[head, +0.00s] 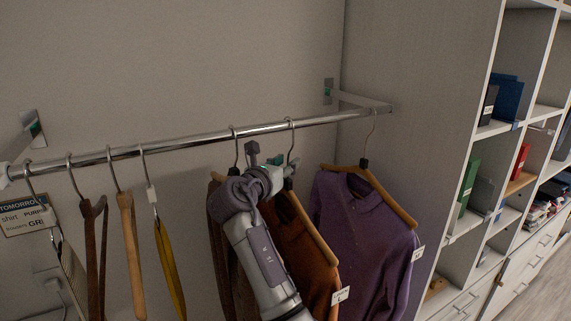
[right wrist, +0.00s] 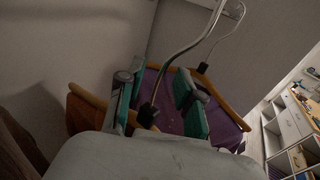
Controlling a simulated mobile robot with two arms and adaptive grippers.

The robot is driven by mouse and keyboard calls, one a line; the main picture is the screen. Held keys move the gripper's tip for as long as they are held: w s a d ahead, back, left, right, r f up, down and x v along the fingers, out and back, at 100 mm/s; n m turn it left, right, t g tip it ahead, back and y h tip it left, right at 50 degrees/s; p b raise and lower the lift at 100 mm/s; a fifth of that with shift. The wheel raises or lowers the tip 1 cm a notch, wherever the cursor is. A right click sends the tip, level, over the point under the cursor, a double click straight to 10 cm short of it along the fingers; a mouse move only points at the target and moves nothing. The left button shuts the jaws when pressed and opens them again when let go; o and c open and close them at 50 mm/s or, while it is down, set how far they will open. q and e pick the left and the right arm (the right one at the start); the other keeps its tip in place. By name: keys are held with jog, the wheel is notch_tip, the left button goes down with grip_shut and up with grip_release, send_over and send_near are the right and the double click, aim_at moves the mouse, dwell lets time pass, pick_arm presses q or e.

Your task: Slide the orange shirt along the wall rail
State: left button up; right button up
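The orange shirt (head: 304,252) hangs from a wooden hanger on the chrome wall rail (head: 206,138), between a brown garment (head: 231,262) and a purple shirt (head: 360,225). My right gripper (head: 276,172) is at the neck of the orange shirt's hanger, just below the rail, and its arm hides part of the shirt. In the right wrist view, the right gripper (right wrist: 157,103) has its green-padded fingers apart. The black collar of the hanger hook (right wrist: 148,114) shows between them, nearer the left finger. My left gripper is out of view.
Bare hangers (head: 127,245) and a yellow item (head: 169,268) hang at the left, beside a sign (head: 27,217). A grey side panel (head: 420,130) closes the rail's right end. Cubby shelves (head: 468,225) stand beyond it. Free rail lies right of the orange shirt's hook.

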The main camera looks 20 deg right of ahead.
jog(key=shift+s, duration=0.1)
jog(key=v, duration=0.8)
